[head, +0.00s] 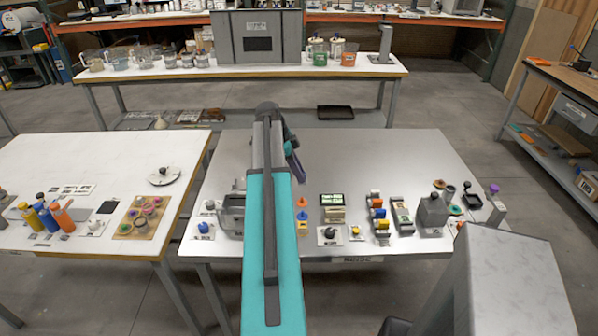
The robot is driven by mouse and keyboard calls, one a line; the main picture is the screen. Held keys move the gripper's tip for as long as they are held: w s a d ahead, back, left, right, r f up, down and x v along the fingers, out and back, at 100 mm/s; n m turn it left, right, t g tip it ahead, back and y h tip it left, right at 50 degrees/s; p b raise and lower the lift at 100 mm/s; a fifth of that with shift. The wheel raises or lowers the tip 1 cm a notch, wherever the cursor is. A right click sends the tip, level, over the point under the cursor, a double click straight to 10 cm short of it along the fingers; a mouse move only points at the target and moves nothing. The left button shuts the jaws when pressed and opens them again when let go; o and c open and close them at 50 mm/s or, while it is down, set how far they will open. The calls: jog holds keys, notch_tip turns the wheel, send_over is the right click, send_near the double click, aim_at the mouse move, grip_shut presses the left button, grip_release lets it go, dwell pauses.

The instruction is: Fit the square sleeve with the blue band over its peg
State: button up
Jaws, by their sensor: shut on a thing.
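My teal arm crosses the middle of the metal table (400,160) and hides part of it. A slim dark part of my arm shows just right of the elbow, over the table. My gripper's fingertips are not visible, and neither is anything held in them. I cannot make out the square sleeve with the blue band. I cannot tell which peg belongs to the sleeve.
A white table (110,160) with bottles stands left. The metal table's back half is mostly clear.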

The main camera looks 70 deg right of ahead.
jog(key=w+a+r+n+t+h+b, duration=0.1)
jog(key=w+a+r+n+t+h, duration=0.15)
jog(key=w+a+n, duration=0.9)
jog(key=w+a+r+n+t+h, duration=0.1)
jog(key=w+a+r+n+t, duration=0.25)
jog(key=w+a, duration=1.45)
jog(key=w+a+r+n+t+y, duration=0.1)
jog(key=w+a+n, duration=0.3)
jog(key=a, duration=0.8)
jog(key=w+a+r+n+y, duration=0.2)
jog(key=w+a+n, duration=0.3)
jog(key=a, duration=0.7)
jog(key=w+a+r+n+t+y+b, duration=0.1)
jog(key=w+a+r+n+y, duration=0.1)
jog(key=w+a+n, duration=0.2)
jog(key=a+n, duration=0.3)
jog(key=a, duration=0.5)
jog(key=shift+w+a+r+n+t, duration=0.2)
jog(key=shift+w+n+t, duration=0.1)
jog(key=shift+w, duration=0.1)
jog(key=shift+s, duration=0.15)
